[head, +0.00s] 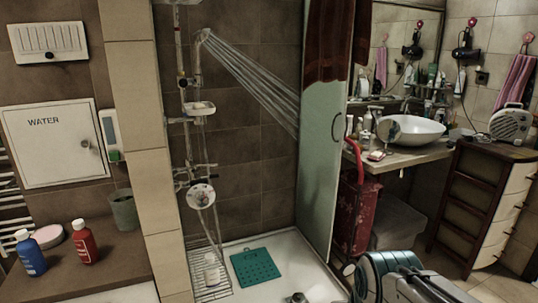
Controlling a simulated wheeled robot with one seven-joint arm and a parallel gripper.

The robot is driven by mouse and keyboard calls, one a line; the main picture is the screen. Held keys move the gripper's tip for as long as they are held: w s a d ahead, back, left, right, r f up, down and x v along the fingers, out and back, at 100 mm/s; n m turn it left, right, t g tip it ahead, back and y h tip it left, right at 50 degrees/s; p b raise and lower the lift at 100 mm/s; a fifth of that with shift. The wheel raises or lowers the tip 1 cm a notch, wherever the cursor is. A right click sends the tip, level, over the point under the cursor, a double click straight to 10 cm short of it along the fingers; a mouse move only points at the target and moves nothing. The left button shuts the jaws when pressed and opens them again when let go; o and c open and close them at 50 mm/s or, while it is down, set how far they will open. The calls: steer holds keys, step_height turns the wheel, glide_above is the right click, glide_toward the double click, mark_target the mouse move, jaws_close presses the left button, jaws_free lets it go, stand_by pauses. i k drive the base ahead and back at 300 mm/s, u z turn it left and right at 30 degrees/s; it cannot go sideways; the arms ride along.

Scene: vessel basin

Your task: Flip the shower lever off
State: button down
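The shower column (196,130) stands against the brown tiled wall inside the shower. Water (250,80) sprays from the shower head (205,36) down to the right. The shower mixer (184,178) sits low on the column. A round pale disc (201,196) is just below it, and a hose loops downward. I cannot clearly tell the lever apart from the other mixer fittings at this size. Part of my arm shows at the bottom right, outside the shower. My gripper is not in view.
A glass door (323,160) with a dark red towel (328,40) stands at the shower's right side. A tiled pillar (140,120) bounds its left. A teal mat (255,266) and wire rack (207,278) lie on the shower floor. Bottles (84,242) stand on the left counter.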

mark_target(193, 166)
steer(key=z, duration=0.05)
steer(key=i, duration=1.4)
steer(key=u, duration=0.75)
